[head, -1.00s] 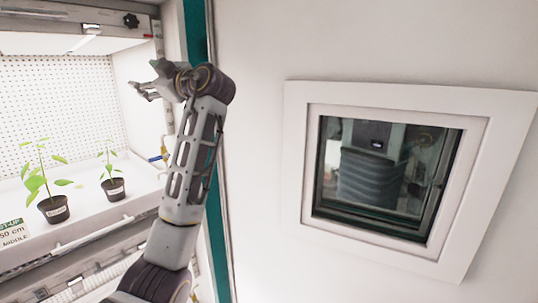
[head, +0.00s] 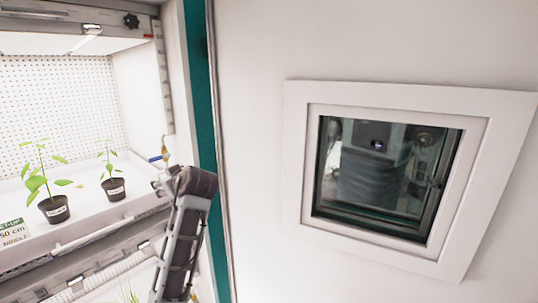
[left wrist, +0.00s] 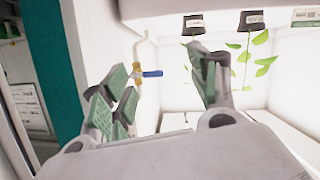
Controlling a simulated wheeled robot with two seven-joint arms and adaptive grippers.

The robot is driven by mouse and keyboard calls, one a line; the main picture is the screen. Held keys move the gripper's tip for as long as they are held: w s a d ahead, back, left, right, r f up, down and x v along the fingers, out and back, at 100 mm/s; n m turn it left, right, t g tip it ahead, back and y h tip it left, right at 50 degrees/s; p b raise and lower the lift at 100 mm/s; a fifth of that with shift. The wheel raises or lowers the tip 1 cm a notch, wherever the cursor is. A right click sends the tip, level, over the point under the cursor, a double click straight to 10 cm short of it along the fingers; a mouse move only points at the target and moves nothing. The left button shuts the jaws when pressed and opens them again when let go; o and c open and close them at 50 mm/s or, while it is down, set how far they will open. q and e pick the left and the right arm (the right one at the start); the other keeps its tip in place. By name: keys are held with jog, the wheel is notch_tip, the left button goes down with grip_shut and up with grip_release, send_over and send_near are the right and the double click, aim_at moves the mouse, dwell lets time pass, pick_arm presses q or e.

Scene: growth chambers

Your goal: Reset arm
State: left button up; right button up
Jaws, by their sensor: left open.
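My left arm (head: 185,235) comes up from the bottom of the head view, in front of the chamber's right edge. My left gripper (head: 163,182) is mostly hidden behind its own wrist there, close to the front of the shelf with the plants. In the left wrist view the left gripper (left wrist: 163,88) has its green-padded fingers spread apart, with nothing between them. My right gripper is in neither view.
Two potted seedlings, a left one (head: 54,209) and a right one (head: 114,189), stand on the white shelf (head: 88,222). A blue-handled valve (left wrist: 151,74) is on the chamber wall. A white door (head: 380,270) with a window (head: 375,178) fills the right.

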pick_arm(q)
jog(key=s+d+f+m+g+h, duration=0.1)
jog(key=s+f+m+h, duration=0.1)
jog(key=s+f, duration=0.5)
jog(key=s+d+f+m+g+h, duration=0.1)
jog(key=s+f+m+h, duration=0.15)
jog(key=f, duration=0.75)
jog(key=s+d+f+m+h, duration=0.1)
jog(key=s+f+m, duration=0.25)
jog(key=f, duration=0.55)
jog(key=s+d+f+m+g+h, duration=0.25)
jog(key=s+f, duration=0.35)
jog(key=s, duration=0.6)
jog(key=s+d+f+m+g+h, duration=0.25)
jog(key=s+f, duration=0.25)
jog(key=s, duration=0.6)
jog(key=s+f+b, duration=0.1)
jog(key=s+f, duration=0.1)
jog(key=f, duration=1.6)
jog(key=s+f+b, duration=0.1)
jog(key=s+f, duration=0.1)
jog(key=f, duration=1.6)
jog(key=s+a+f+g+b, duration=0.1)
jog(key=s+a+f+g, duration=0.1)
jog(key=s+f, duration=1.8)
jog(key=shift+s+a+m, duration=0.4)
jog(key=shift+s+a, duration=0.25)
jog(key=shift+a, duration=0.05)
